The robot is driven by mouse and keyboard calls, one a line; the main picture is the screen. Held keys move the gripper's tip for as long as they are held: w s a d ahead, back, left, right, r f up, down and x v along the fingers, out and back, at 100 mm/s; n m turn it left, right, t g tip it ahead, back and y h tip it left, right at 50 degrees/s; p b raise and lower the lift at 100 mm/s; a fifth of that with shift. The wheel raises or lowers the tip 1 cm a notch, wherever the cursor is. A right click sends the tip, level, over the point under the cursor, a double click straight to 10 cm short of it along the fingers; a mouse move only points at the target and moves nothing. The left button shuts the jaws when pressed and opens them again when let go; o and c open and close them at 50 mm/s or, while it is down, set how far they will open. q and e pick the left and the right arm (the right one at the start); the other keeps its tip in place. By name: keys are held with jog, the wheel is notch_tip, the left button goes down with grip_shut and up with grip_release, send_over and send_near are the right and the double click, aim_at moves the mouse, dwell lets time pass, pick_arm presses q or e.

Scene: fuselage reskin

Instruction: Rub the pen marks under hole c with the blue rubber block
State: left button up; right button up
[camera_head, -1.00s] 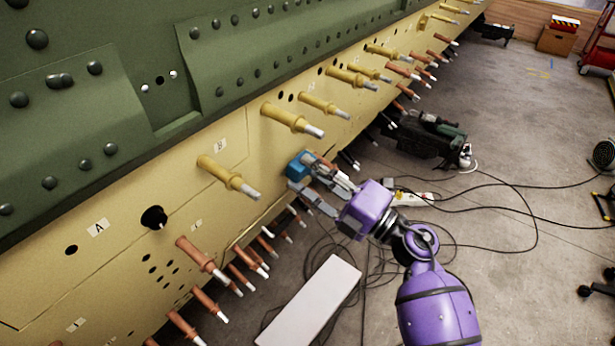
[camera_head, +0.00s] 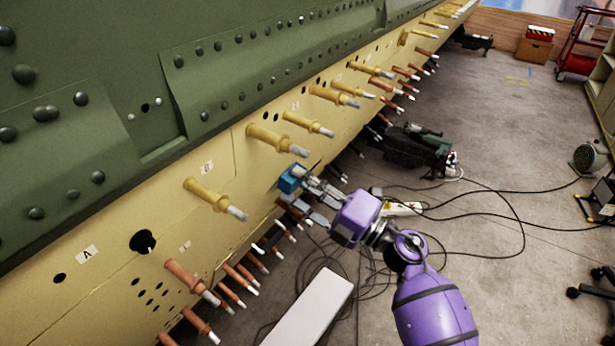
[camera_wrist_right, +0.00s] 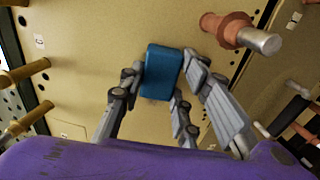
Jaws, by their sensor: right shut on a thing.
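My right gripper (camera_head: 303,191) is shut on the blue rubber block (camera_head: 291,178), beside the tan fuselage panel (camera_head: 100,285). In the right wrist view the block (camera_wrist_right: 161,72) sits between the grey fingers, its front part toward the panel. I cannot tell whether it touches the skin. My left gripper is out of view.
Yellow pins (camera_head: 215,198) and copper-coloured pins (camera_head: 190,279) stick out of the panel around the gripper. In the right wrist view a copper pin (camera_wrist_right: 229,29) stands close right of the block. A pale box (camera_head: 308,310) and cables lie below; open floor is to the right.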

jog(key=shift+s+a+p, duration=0.4)
jog(key=shift+s+a, duration=0.25)
jog(key=shift+s, duration=0.2)
jog(key=shift+s+a+r+p, duration=0.15)
jog(key=shift+s+a+p, duration=0.55)
jog(key=shift+s, duration=0.25)
jog(key=shift+s+a, duration=0.55)
jog(key=shift+s, duration=0.05)
jog(key=shift+s+d+f, duration=0.25)
jog(key=shift+s+d, duration=0.15)
jog(key=shift+d, duration=0.05)
jog(key=shift+v, duration=2.4)
jog(key=shift+d, duration=0.15)
